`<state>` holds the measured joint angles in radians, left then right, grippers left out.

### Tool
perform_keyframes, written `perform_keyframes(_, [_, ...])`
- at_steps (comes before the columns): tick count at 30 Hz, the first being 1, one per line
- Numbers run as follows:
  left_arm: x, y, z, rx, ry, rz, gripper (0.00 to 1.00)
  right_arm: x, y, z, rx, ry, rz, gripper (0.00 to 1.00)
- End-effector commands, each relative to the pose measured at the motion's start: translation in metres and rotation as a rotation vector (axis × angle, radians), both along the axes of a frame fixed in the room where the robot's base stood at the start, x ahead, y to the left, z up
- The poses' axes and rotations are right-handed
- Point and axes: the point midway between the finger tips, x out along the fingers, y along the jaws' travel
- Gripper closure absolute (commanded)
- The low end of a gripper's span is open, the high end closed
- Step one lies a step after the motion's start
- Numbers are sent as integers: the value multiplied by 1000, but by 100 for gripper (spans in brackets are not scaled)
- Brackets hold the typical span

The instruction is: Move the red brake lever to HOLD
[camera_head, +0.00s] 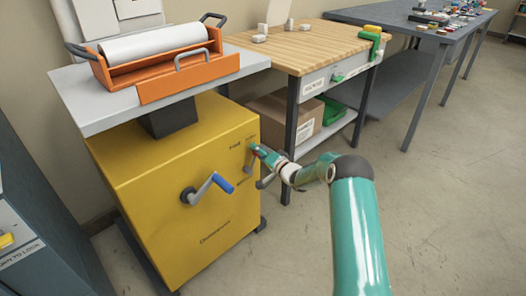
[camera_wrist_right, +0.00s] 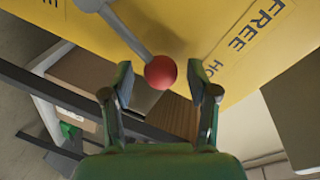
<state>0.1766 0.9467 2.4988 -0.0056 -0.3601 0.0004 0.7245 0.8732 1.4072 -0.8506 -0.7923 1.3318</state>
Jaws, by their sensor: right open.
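The brake lever shows in the right wrist view as a grey arm with a red ball knob (camera_wrist_right: 160,72). Behind it is the yellow panel with the words FREE (camera_wrist_right: 255,25) and HO..., the latter partly hidden by a finger. My right gripper (camera_wrist_right: 167,92) is open, its two fingers on either side of the knob; I cannot tell whether they touch it. In the head view my right gripper (camera_head: 259,165) is at the right side of the yellow machine's front (camera_head: 205,235) and largely covers the lever. My left gripper is not in view.
A crank with a blue handle (camera_head: 222,183) sticks out of the front, left of my gripper. An orange frame with a white roll (camera_head: 152,43) stands on top. A wooden workbench (camera_head: 300,45) is behind to the right. The floor at right is clear.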

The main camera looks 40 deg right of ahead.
Motion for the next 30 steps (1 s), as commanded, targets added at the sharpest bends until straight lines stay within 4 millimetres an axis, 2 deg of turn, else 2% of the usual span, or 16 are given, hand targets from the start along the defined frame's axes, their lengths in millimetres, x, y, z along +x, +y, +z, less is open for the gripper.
perform_keyframes(5, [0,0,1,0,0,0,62,-2,0,-1,0,2,0,41])
perform_keyframes(11, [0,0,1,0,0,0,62,-18,2,2,0,3,1,41])
perform_keyframes(24, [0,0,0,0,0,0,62,-98,9,14,0,2,-3,41])
perform_keyframes(30, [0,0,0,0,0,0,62,-116,12,16,0,1,-2,41])
